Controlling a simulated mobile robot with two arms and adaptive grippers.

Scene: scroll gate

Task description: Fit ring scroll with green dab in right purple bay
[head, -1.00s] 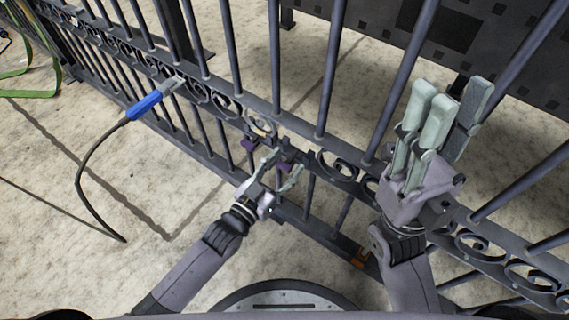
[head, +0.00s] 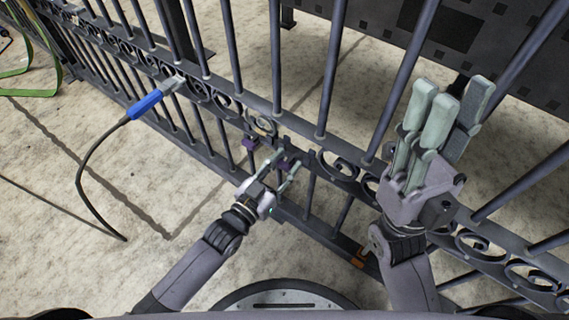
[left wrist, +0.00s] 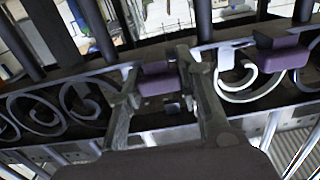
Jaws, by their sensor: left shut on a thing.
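A pale ring-shaped scroll (head: 263,126) sits in the gate's ornamental band, by the left purple piece (head: 250,143); no green dab can be made out on it. The right purple piece (head: 285,163) is partly hidden by my left gripper (head: 287,161). In the left wrist view, a purple block (left wrist: 158,82) lies between the two fingers, which are shut on it. A second purple block (left wrist: 283,56) and a pale curl (left wrist: 238,77) are to the right there. My right gripper (head: 447,98) is raised in front of the bars, its fingers pointing up; its opening is unclear.
The dark barred gate (head: 232,60) crosses the view diagonally. A blue-handled tool (head: 146,104) with a black cable reaches the band at the left. A green strap (head: 35,80) lies far left. The floor left of my left arm is mostly clear.

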